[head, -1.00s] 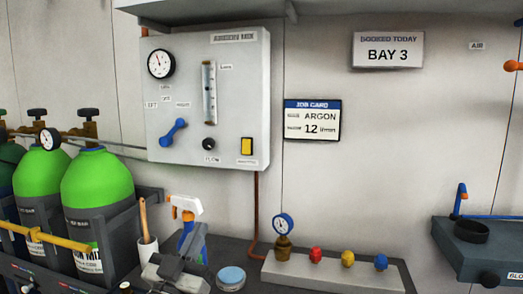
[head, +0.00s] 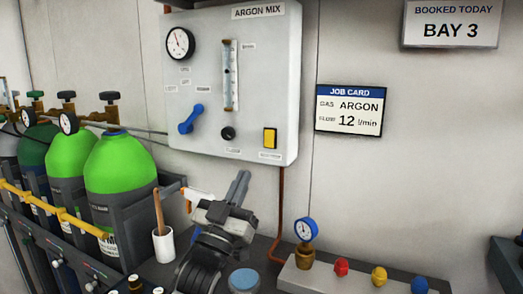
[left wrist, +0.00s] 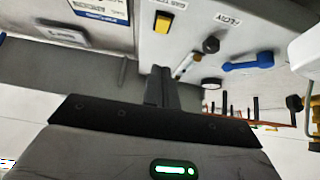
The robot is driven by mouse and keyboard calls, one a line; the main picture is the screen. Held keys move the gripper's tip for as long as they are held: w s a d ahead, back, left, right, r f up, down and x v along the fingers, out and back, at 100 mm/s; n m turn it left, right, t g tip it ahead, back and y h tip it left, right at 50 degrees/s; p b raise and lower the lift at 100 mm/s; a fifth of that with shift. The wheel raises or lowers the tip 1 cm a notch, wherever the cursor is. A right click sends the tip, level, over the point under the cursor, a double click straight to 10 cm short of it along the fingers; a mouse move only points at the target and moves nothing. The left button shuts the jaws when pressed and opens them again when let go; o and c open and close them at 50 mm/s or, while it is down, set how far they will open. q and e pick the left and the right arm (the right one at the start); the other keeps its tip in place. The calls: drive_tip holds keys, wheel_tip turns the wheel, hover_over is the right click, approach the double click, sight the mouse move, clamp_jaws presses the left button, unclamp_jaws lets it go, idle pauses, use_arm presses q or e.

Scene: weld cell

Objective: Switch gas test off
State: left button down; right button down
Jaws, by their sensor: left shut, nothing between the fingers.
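The yellow gas test switch (head: 270,138) sits at the lower right of the white gas panel (head: 285,60). In the left wrist view the yellow switch (left wrist: 163,22) shows upside down near the top, beside its "GAS TEST" label. Whether it is on or off I cannot tell. My left gripper (head: 241,182) is shut and empty, below the panel and a little left of the switch, apart from it. Its fingers also show in the left wrist view (left wrist: 160,76), pointing toward the panel. My right gripper is out of view.
The panel also carries a blue lever (head: 190,119), a black flow knob (head: 228,133), a flow tube and a gauge (head: 180,44). Green cylinders (head: 121,165) stand at left. A white cup (head: 163,244) and a row of coloured knobs (head: 379,276) are on the bench.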

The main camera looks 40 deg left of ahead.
sight(267, 138)
use_arm(q)
drive_tip(key=x, duration=0.3)
drive_tip(key=w+f+p+x, duration=0.1)
drive_tip(key=x, duration=0.2)
drive_tip(key=p+x, duration=0.1)
drive_tip(key=x, duration=0.2)
drive_tip(key=shift+w+a+f, duration=0.2)
drive_tip(key=shift+f, duration=0.1)
drive_tip(key=shift+w+a+f, duration=0.15)
drive_tip(key=shift+w, duration=0.35)
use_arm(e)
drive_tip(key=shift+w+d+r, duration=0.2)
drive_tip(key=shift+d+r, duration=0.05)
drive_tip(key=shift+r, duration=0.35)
